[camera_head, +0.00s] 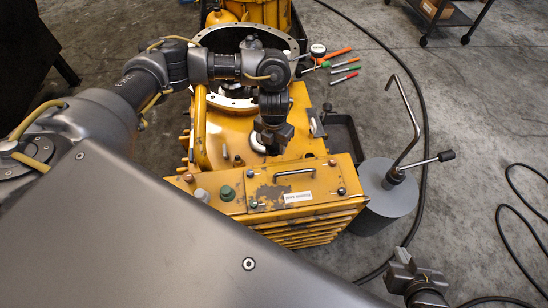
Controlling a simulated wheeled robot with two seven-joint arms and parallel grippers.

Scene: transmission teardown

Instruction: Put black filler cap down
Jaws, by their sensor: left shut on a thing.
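The yellow transmission housing (222,130) stands in the middle of the head view. My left gripper (264,146) points down over its top, just behind the front panel. It is shut on the black filler cap, which is mostly hidden beneath the dark fingers. A pale round ring shows just beside the fingertips. I cannot tell whether the cap touches the housing. My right gripper (405,268) is low at the bottom right, over the floor and away from the housing. Its finger opening cannot be made out.
A green cap (227,193) and a grey cap (201,195) sit on the housing's front left. A grey cylinder (383,205) with a crank handle (408,125) stands at the right. Behind it is a black tray (345,135). Colored-handled tools (343,69) and cables lie on the concrete floor.

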